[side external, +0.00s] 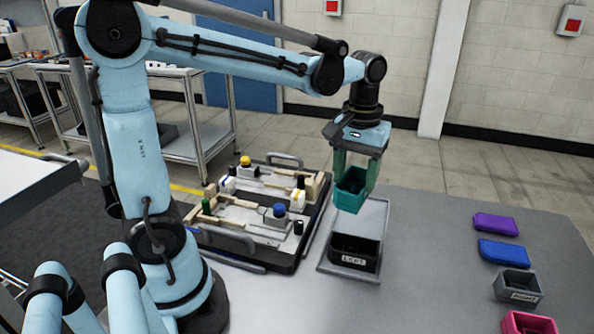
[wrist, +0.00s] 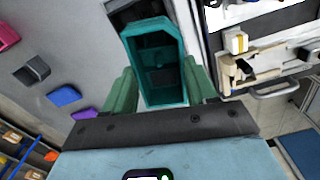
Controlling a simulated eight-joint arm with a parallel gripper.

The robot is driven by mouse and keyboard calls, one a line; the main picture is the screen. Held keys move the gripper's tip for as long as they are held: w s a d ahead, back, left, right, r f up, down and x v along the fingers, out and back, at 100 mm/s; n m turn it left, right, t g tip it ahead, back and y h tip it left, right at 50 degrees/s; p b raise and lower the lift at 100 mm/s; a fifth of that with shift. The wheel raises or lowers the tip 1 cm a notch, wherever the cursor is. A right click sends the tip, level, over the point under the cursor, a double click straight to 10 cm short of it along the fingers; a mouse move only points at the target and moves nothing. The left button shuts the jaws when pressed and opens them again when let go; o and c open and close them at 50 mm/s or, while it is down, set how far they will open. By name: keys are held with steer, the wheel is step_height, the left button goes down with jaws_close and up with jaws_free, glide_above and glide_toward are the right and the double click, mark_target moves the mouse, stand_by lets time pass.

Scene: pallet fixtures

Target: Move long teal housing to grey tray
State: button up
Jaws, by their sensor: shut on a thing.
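The teal housing (side external: 350,196) is a long open box held between the two green fingers of my gripper (side external: 356,178). It hangs in the air, apart from the table, above the light grey tray (side external: 373,218) in the side view. In the wrist view, the housing (wrist: 154,62) sits between the fingers of my gripper (wrist: 160,86), with its open inside facing the camera. A black labelled bin (side external: 354,252) sits on the near part of the grey tray. The housing hides part of the tray in the wrist view.
A pallet fixture (side external: 262,212) with blocks, knobs and handles lies left of the tray. To the right are a purple piece (side external: 495,224), a blue piece (side external: 503,252), a dark grey bin (side external: 517,286) and a pink bin (side external: 528,322). The table between tray and bins is clear.

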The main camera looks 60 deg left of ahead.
steer(key=d+f+m, duration=0.1)
steer(key=d+m, duration=0.6)
steer(key=m, duration=0.9)
glide_above(358, 231)
step_height(358, 231, down, 7)
steer(key=shift+f, duration=2.1)
steer(key=shift+f, duration=0.15)
steer(key=o, duration=1.1)
